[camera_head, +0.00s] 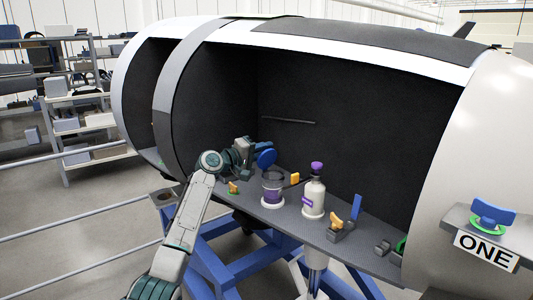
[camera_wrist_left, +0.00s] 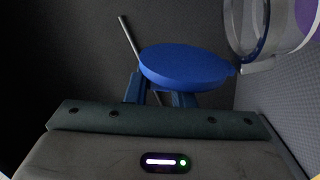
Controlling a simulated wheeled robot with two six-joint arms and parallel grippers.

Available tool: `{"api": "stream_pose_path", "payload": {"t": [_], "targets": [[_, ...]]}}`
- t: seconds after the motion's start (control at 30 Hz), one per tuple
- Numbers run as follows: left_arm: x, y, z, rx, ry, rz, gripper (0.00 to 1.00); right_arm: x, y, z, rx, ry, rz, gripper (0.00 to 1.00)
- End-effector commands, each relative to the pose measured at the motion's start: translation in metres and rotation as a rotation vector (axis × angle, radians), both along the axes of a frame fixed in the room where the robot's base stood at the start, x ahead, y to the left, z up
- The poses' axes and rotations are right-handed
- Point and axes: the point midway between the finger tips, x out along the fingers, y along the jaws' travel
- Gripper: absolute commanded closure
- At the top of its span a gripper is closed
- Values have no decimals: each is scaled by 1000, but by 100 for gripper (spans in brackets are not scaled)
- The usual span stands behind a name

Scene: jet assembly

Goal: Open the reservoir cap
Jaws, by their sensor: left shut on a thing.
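My left gripper (camera_head: 253,160) is shut on the blue round cap (camera_head: 266,158), just above and left of the clear reservoir (camera_head: 272,189) with dark purple contents. In the left wrist view the cap (camera_wrist_left: 185,66) is a flat blue disc between the fingers. The clear wall of the reservoir (camera_wrist_left: 252,25) shows at the upper right there. The cap is tilted, and a small tab on its edge points towards the reservoir. I cannot tell whether the tab still joins it. My right gripper is not in view.
A white bottle with a purple top (camera_head: 314,192) stands right of the reservoir. The dark fuselage wall (camera_head: 350,130) is behind. A thin rod (camera_head: 288,121) sticks out there.

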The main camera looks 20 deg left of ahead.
Motion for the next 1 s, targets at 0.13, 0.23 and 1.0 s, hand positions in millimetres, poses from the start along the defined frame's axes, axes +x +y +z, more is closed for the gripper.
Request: {"api": "stream_pose_path", "payload": {"t": [0.13, 0.23, 1.0], "targets": [[4, 7, 0, -104, 60, 1, 100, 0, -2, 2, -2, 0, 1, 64], [7, 11, -1, -165, 96, 2, 100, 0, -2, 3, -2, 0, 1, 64], [12, 21, -6, -327, 191, 2, 100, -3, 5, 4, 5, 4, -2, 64]]}}
